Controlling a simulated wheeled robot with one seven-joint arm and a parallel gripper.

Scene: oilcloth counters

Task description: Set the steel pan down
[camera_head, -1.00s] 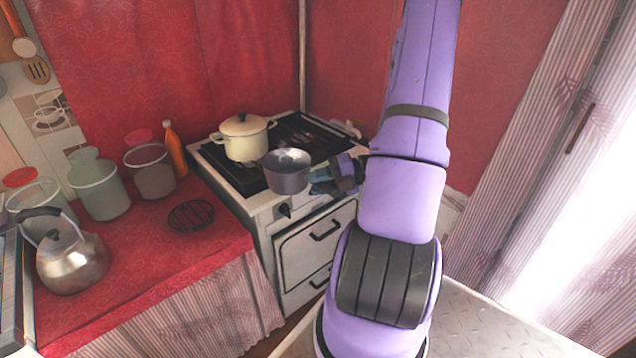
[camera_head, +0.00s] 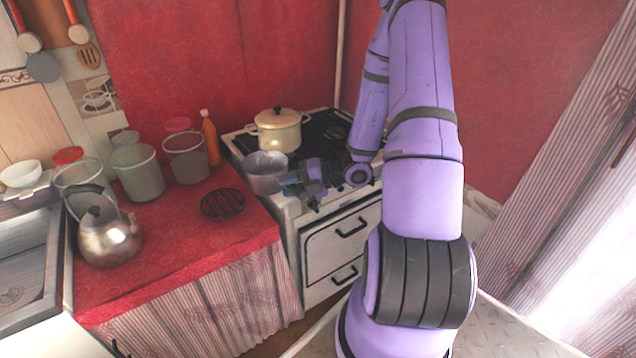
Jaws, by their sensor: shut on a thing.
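The steel pan (camera_head: 265,172) is a small grey pan at the front left of the stove (camera_head: 318,205), by the edge of the red counter. My gripper (camera_head: 292,182) is at the pan's right side and is shut on it. The gripper's fingers partly hide that side of the pan. The pan looks upright. I cannot tell whether its bottom touches anything or hangs just above the stove's front edge.
A lidded cream pot (camera_head: 278,130) stands on the stove behind the pan. The red counter (camera_head: 170,240) holds a black trivet (camera_head: 222,204), a kettle (camera_head: 108,238), several clear containers (camera_head: 138,172) and an orange bottle (camera_head: 211,140). The counter's front right is bare.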

